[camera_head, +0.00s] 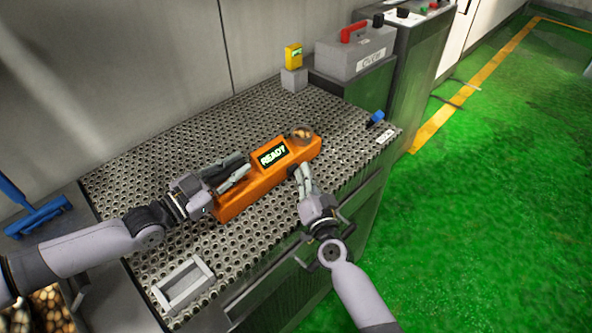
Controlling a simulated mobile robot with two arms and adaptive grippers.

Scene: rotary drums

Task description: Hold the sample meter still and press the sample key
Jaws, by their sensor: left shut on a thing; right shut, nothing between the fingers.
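The sample meter (268,184) is a long orange device lying diagonally on the perforated bench top. Its screen (273,155) reads READY, and a round cup with brown contents (302,134) sits at its far right end. My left gripper (240,172) is shut on the meter's left part. My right gripper (298,173) is shut and empty, its fingertips at the meter's near side, right of the screen. I cannot tell if the fingertips touch it. The sample key is not distinguishable; the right fingertips may hide it.
The perforated bench (135,185) has free room behind the meter. A grey frame (184,286) lies at the front left. A yellow device (293,56) stands on a grey block at the back. A grey case with a red handle (356,50) is behind right. A blue item (376,118) is at the right edge.

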